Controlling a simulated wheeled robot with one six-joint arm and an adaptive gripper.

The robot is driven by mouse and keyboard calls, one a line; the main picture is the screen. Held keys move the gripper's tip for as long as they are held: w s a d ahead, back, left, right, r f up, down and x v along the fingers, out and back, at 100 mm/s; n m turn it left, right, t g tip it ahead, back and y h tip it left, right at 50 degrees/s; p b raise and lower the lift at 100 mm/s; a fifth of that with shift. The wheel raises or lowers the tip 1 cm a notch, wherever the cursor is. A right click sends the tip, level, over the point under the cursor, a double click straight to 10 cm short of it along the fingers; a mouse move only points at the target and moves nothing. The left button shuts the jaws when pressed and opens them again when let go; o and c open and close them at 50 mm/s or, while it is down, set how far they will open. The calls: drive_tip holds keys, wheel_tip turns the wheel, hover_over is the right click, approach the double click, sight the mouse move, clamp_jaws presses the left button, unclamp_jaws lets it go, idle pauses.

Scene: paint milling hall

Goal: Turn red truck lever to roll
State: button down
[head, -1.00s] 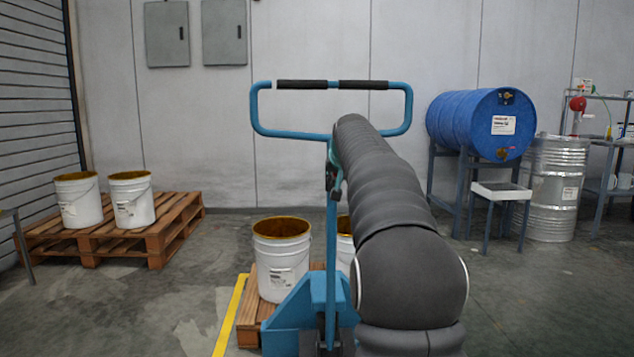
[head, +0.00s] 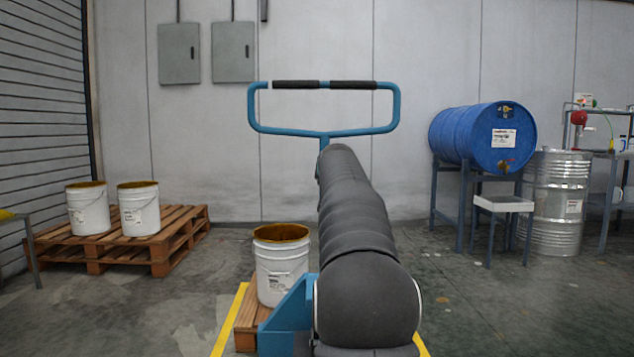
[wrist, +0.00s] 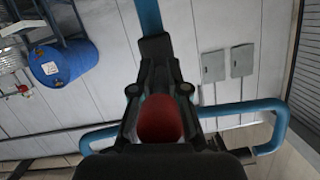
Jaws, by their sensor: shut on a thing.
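The blue pallet truck's handle loop (head: 320,131) with black grips stands upright ahead of me in the head view. Part of the truck's blue base (head: 288,318) shows lower down. In the wrist view, the red lever (wrist: 160,118) sits between the fingers of my gripper (wrist: 156,60), which is shut on it. The blue handle loop (wrist: 240,108) and the blue shaft (wrist: 149,15) also show there. In the head view my grey arm hides my gripper, the lever and most of the shaft. I cannot read the lever's position.
A bucket (head: 282,270) stands on a wooden pallet by the truck. Another pallet (head: 165,250) with two buckets is at the left. A blue drum (head: 475,138) on a stand and a metal drum (head: 553,215) are at the right.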

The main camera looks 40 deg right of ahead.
drive_tip(key=c, duration=1.2)
unclamp_jaws()
drive_tip(key=shift+d, duration=0.1)
drive_tip(key=v, duration=1.2)
